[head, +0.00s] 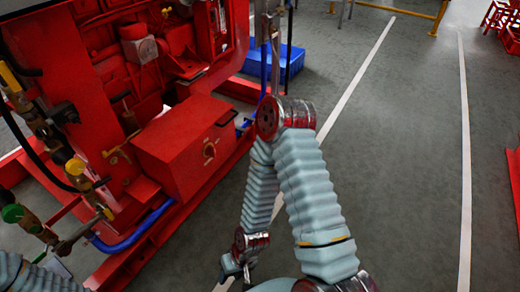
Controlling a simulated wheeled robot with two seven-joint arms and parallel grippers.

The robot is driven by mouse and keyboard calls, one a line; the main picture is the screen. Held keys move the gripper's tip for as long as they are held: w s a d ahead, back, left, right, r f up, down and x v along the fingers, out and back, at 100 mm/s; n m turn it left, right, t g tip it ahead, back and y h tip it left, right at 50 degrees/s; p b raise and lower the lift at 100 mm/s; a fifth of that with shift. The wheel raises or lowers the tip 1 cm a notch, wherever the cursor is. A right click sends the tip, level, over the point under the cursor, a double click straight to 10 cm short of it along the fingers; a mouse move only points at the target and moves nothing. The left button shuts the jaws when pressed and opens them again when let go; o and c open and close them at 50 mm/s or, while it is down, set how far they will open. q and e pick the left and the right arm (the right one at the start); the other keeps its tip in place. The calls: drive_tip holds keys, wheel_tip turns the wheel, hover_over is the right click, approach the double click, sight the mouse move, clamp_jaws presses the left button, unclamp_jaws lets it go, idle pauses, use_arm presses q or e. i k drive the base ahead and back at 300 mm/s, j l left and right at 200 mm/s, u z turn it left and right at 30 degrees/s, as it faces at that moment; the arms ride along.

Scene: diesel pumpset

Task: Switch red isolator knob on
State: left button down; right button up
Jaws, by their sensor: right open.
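The knob's exact turn position is too small to tell. My right gripper (232,268) is low in the picture, below and slightly right of the knob and well apart from it. It is open, and nothing shows between its fingers, though it is small and partly hidden by the arm. Part of my left arm shows at the lower left corner; its gripper is not in view.
The red pumpset (150,50) fills the left, with valves and a green-capped fitting (13,213) beside the box. A red base rail (135,262) runs below it. A blue crate (287,65) stands behind. The grey floor (410,130) at right is clear.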

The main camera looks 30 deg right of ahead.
sight(210, 151)
drive_tip(key=l+z, duration=0.15)
drive_tip(key=z, duration=0.45)
drive_tip(key=i+l+z, duration=0.15)
drive_tip(key=i+z, duration=0.6)
drive_tip(key=i, duration=0.15)
